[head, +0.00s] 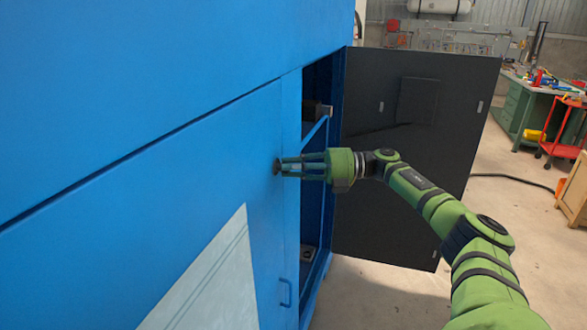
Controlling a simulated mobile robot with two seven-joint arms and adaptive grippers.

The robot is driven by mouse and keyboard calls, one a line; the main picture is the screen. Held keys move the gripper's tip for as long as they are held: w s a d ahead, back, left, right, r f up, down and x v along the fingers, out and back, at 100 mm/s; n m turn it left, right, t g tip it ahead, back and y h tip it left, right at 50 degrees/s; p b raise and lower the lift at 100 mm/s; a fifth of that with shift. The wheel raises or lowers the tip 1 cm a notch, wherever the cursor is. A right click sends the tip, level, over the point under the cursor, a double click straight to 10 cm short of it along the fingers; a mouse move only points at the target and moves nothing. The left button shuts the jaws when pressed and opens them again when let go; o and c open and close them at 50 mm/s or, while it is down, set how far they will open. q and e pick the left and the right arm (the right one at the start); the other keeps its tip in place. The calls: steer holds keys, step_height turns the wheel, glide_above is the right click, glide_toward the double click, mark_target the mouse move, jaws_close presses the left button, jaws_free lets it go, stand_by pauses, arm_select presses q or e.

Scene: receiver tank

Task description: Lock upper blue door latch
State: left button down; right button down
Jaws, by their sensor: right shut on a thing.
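The blue door (235,180) fills the left and middle of the head view, with a pale grey panel on its lower part. The upper latch, a small dark piece (277,167), sits near the door's right edge. My right gripper (281,167) reaches it from the right, its green fingers shut on the latch. The fingers partly hide the latch, so I cannot tell its turned position. A lower blue handle (285,292) shows near the bottom of the same edge. My left gripper is not in view.
A dark door (460,130) stands open right of the cabinet opening, behind my right arm. A green workbench (520,105) and a red cart (565,125) stand at the back right. A black cable (510,178) lies on the otherwise open concrete floor.

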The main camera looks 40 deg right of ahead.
steer(key=shift+d+r, duration=0.15)
steer(key=shift+r, duration=0.2)
steer(key=c, duration=1.2)
jaws_free()
steer(key=shift+f, duration=0.1)
steer(key=v, duration=1.1)
steer(key=shift+s+d, duration=0.3)
steer(key=shift+f, duration=0.1)
